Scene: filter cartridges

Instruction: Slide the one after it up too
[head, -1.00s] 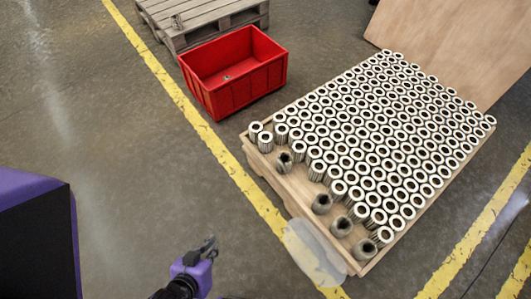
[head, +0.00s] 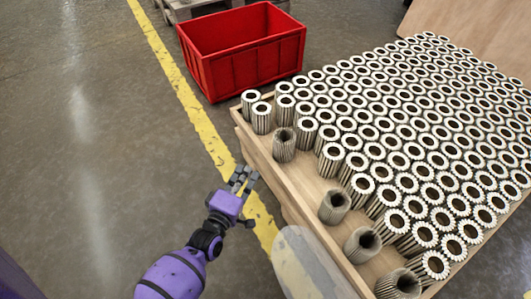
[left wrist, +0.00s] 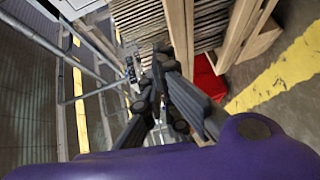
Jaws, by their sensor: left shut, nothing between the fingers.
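Many pleated filter cartridges (head: 405,140) with white ring tops stand upright in close rows on a wooden pallet (head: 305,192). Several darker, grey-brown cartridges stand along its near left edge: one (head: 284,146) towards the back, then, after a gap, one in the middle (head: 334,207), another (head: 362,244) and one at the bottom (head: 398,286). My left gripper (head: 244,180) is shut and empty, left of the pallet edge and apart from the cartridges. In the left wrist view its fingers (left wrist: 165,85) are close together, with pleated cartridge sides (left wrist: 205,22) beyond. My right gripper is not in view.
An empty-looking red crate (head: 250,65) stands on the floor behind the pallet's left corner. A grey wooden pallet (head: 190,10) lies behind it. A yellow floor line (head: 185,95) runs past the crate. The floor at left is clear. A wooden panel (head: 470,30) is at the back right.

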